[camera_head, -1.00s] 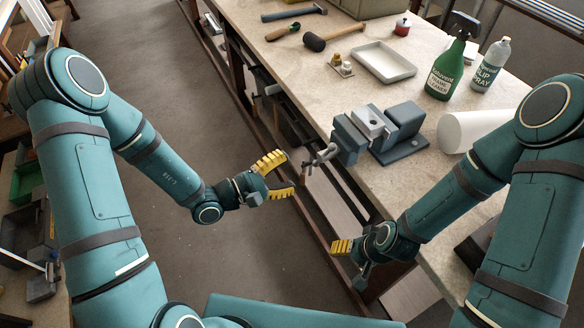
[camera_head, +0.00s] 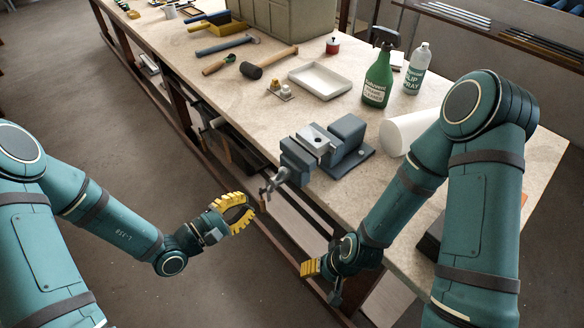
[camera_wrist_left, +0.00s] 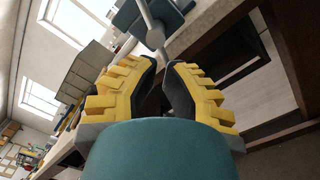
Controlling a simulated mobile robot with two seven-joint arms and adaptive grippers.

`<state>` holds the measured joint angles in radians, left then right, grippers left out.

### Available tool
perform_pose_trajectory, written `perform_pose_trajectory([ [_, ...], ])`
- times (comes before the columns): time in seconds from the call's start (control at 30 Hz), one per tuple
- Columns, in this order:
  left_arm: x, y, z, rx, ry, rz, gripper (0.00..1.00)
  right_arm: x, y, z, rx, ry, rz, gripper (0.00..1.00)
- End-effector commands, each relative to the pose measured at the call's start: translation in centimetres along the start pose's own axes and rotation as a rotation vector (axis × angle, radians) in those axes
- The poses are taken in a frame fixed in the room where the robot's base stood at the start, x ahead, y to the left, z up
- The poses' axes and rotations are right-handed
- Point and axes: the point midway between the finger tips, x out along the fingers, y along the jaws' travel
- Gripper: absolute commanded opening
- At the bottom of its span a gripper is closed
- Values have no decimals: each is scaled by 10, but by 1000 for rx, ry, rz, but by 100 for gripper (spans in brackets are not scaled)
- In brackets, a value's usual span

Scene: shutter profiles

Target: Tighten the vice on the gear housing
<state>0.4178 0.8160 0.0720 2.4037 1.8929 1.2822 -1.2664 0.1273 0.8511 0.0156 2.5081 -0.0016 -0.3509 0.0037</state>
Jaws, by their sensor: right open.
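The blue-grey vice (camera_head: 351,146) stands at the bench's near edge. A light grey block with a hole, apparently the gear housing (camera_head: 316,137), sits between its jaws. The vice's screw handle (camera_head: 272,185) sticks out over the edge toward my left gripper. My left gripper (camera_head: 252,205) is just short of the handle, its yellow fingers partly apart with nothing seen between them. In the left wrist view, the handle (camera_wrist_left: 155,39) lies just beyond the left gripper's tips (camera_wrist_left: 163,65). My right gripper (camera_head: 303,268) is open, low beside the bench front, its fingers partly hidden.
On the bench (camera_head: 225,95) are a white tray (camera_head: 320,82), a mallet (camera_head: 252,71), a green spray bottle (camera_head: 377,80), a grey-white bottle (camera_head: 416,70) and a white roll (camera_head: 408,130) right of the vice. Open floor lies left of the bench.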

Motion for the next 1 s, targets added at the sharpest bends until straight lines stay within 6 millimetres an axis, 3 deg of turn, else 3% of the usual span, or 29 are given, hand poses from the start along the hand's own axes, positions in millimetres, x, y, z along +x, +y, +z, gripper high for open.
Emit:
perform_pose_trajectory([
  [0.17, 11, -29, 3, -483, -24, 89, 0, -1, 0, 0, 0, -1, 0, 62],
  [0.4, 19, -73, 7, -1287, -96, 258, 0, -3, -1, 0, 0, -2, 0, 62],
  [0.6, 20, -103, 10, -1814, -181, 386, 0, -4, -2, 0, 0, -2, 0, 62],
  [0.8, 19, -116, 12, -2047, -236, 450, 0, -5, -2, 1, 0, -3, 0, 62],
  [1.0, 32, -112, 8, -2068, -246, 455, 0, -3, -1, 1, 0, -2, 0, 62],
])
